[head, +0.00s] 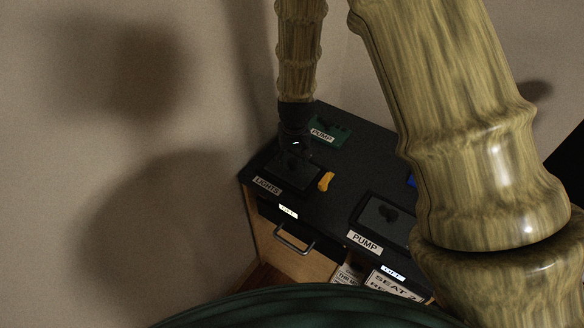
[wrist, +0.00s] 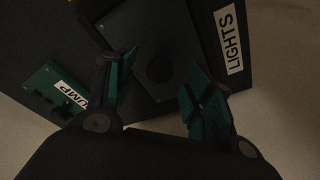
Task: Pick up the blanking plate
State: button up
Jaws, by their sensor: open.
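A dark flat plate with a round knob, which looks like the blanking plate (head: 304,181), lies in the bay labelled LIGHTS at the left of the black console. In the wrist view the plate (wrist: 133,38) fills the upper middle, its knob between and just beyond my fingers. My gripper (head: 294,148) is over this plate, pointing down. Its two green-padded fingers are spread either side of the knob in the wrist view (wrist: 160,88), with nothing held. I cannot tell how high the fingertips are above the plate.
A similar dark plate (head: 375,217) with a knob lies in the PUMP bay. A green PUMP panel (head: 328,133) lies behind my gripper. A yellow piece (head: 325,181) lies right of the LIGHTS plate. A wall (head: 190,150) stands close left. My arm hides the console's right side.

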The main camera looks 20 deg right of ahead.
jog(key=shift+w+f, duration=0.2)
jog(key=shift+f, duration=1.15)
grip_shut()
